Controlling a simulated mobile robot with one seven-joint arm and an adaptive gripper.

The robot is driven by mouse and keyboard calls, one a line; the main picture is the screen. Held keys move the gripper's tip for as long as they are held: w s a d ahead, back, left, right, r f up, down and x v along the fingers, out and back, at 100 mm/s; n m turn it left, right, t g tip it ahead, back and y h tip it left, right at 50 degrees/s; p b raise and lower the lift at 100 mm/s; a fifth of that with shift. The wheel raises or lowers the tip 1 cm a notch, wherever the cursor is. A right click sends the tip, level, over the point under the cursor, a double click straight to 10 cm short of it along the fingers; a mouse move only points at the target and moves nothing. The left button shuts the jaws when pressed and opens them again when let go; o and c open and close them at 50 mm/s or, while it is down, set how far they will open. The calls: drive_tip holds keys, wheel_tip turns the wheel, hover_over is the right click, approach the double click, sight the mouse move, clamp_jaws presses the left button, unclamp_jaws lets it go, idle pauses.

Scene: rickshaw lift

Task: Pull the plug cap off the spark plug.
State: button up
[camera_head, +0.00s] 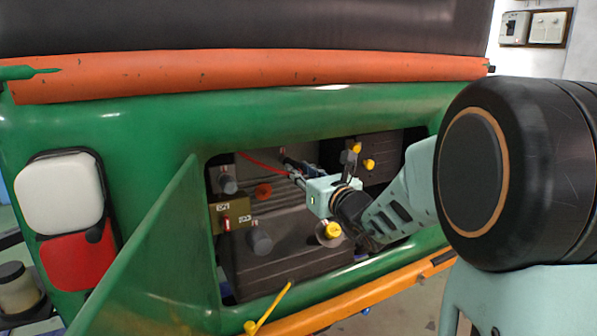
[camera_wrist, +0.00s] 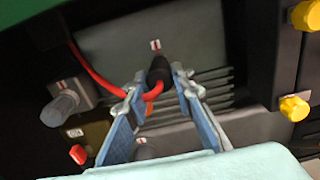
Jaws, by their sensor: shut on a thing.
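The black plug cap (camera_wrist: 158,74) with its red lead (camera_wrist: 88,72) is between my gripper's fingertips (camera_wrist: 160,84) in the wrist view. My gripper is shut on the cap. The cap points toward the finned grey engine block (camera_wrist: 120,50). The spark plug itself is hidden behind the cap, so I cannot tell whether the cap is seated on it. In the head view, my gripper (camera_head: 292,172) reaches into the engine bay, and the red lead (camera_head: 262,164) runs to the left of the fingers.
A green panel (camera_head: 150,255) stands open at the bay's left. Grey knobs (camera_wrist: 62,104), a red button (camera_wrist: 78,154) and yellow knobs (camera_wrist: 294,108) surround the fingers. An orange bar (camera_head: 345,298) crosses below the opening, with a yellow lever (camera_head: 270,308) in front.

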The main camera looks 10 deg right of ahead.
sight(299, 170)
drive_tip(key=shift+b+v, duration=0.3)
drive_tip(key=shift+v, duration=1.4)
drive_tip(key=shift+a+f, duration=0.1)
